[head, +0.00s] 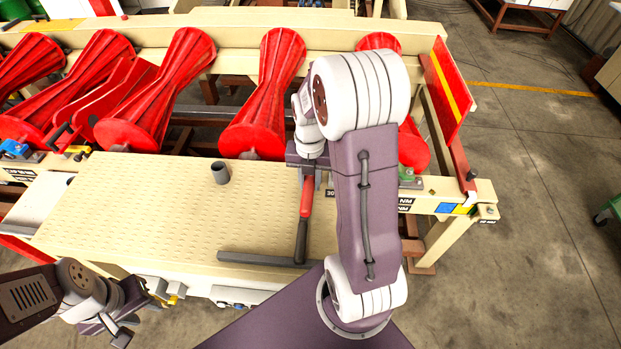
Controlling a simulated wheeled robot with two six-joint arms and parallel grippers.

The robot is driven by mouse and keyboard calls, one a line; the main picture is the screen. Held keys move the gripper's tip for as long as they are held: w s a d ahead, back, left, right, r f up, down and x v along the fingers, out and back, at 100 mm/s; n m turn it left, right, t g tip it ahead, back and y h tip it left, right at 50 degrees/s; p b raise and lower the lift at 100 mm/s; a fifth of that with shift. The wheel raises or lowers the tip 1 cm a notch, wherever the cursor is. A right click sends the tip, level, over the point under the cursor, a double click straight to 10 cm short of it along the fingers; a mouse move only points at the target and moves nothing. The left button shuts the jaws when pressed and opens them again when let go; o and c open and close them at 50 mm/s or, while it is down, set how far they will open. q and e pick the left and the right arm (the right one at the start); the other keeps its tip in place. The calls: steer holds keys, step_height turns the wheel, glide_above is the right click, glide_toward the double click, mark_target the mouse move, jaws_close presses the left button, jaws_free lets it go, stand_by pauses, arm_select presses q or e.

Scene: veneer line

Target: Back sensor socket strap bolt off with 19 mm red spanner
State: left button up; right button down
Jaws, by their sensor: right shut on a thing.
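The red-handled spanner (306,197) has dark ends and extends over the right part of the cream table. My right gripper (308,167) is shut on its upper end, partly hidden by my own arm. The lower end comes down near a dark bar at the table's front edge. My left gripper (118,330) is low at the left, in front of the table and away from the spanner; its finger opening is unclear. I cannot pick out the sensor socket strap bolt; my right arm covers part of the frame there.
A small grey open cylinder (220,173) stands on the cream table (140,205). The dark bar (262,259) lies along its front edge. Several red rollers (265,95) stand behind. A red guard plate (447,88) rises at the right end.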

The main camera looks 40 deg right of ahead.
steer(key=w+a+f+m+p, duration=0.1)
steer(key=w+a+f+m, duration=0.1)
steer(key=w+m, duration=0.2)
steer(key=w+a+f+m+p, duration=0.1)
steer(key=w+a+f+m, duration=0.1)
steer(key=w, duration=0.4)
steer(key=a+m, duration=0.1)
steer(key=m, duration=0.1)
steer(key=shift+w+m, duration=0.15)
steer(key=shift+m, duration=0.15)
steer(key=shift+f+b, duration=0.4)
steer(key=shift+f, duration=0.55)
steer(key=shift+r, duration=0.1)
stand_by(0.4)
